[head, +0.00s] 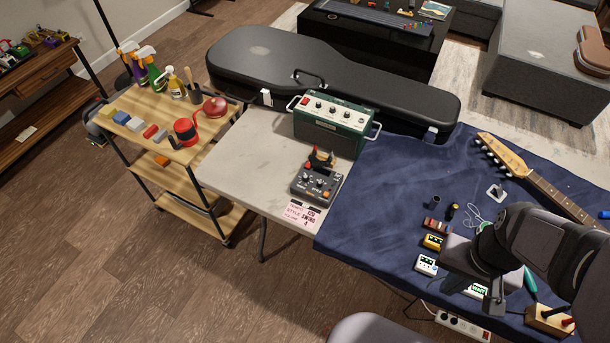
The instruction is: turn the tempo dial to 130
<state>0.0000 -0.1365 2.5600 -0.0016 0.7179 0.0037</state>
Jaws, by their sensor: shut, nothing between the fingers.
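A small dark grey box with several knobs (318,186), which looks like the unit bearing the tempo dial, sits on the bare pale part of the table. Its dial markings are too small to read, and I cannot tell which knob is the tempo dial. A pink card (299,214) with printed lines lies at the table's front edge just before it; its tempo number is too small to read surely. My gripper (492,300) is at the right, over the blue cloth, well apart from the box. It is shut and empty, its fingers partly hidden by its own body.
A green amplifier (330,130) stands right behind the box, with a black guitar case (270,65) beyond. Red-and-black tips show between box and amplifier. Small pedals (433,242) and a guitar neck (545,185) lie on the blue cloth (375,215). A wooden cart (140,110) stands left.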

